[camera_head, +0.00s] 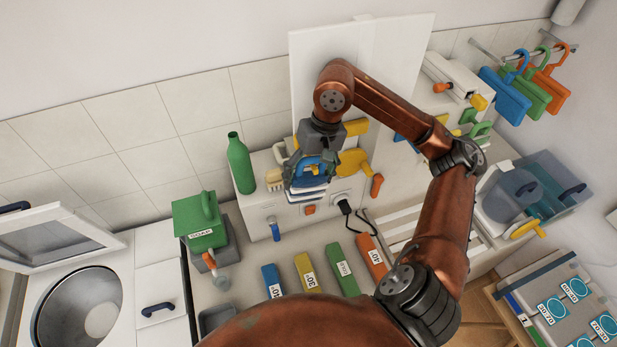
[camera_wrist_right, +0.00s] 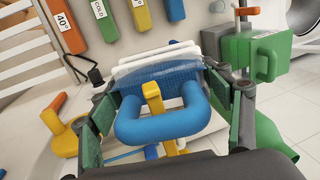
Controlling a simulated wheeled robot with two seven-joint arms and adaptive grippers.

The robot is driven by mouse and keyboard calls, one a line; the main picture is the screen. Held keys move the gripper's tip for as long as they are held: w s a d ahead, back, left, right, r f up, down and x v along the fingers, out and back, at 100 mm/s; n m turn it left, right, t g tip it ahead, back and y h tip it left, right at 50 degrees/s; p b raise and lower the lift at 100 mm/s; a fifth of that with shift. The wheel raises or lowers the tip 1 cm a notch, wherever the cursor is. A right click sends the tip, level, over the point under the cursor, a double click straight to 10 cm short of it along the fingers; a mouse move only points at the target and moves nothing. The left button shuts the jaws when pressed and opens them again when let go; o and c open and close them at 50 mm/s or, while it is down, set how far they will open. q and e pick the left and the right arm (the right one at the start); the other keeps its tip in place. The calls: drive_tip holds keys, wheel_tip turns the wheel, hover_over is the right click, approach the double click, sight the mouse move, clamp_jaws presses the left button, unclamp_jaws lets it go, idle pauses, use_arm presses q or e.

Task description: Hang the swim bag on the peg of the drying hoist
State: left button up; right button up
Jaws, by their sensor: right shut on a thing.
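My right gripper (camera_head: 312,172) is over the white cabinet and shut on the blue swim bag (camera_head: 307,181). In the right wrist view the bag's thick blue loop handle (camera_wrist_right: 170,126) lies between the green finger pads, with the blue and white bag body (camera_wrist_right: 160,75) beyond it. A yellow peg-like part (camera_wrist_right: 153,92) shows inside the loop, and more yellow shows below it; I cannot tell whether it passes through the handle or only stands behind it. The rest of the drying hoist is hard to make out behind the gripper. My left gripper is not in view.
A green bottle (camera_head: 240,163) and a green box labelled SOAP (camera_head: 200,222) stand left of the gripper. Several coloured labelled blocks (camera_head: 305,275) lie in front. A yellow-handled item (camera_head: 352,162) is close on the right. Coloured hanging items (camera_head: 505,95) are at the right wall.

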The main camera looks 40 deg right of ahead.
drive_tip(key=o, duration=1.4)
drive_tip(key=shift+r, duration=0.1)
drive_tip(key=v, duration=1.2)
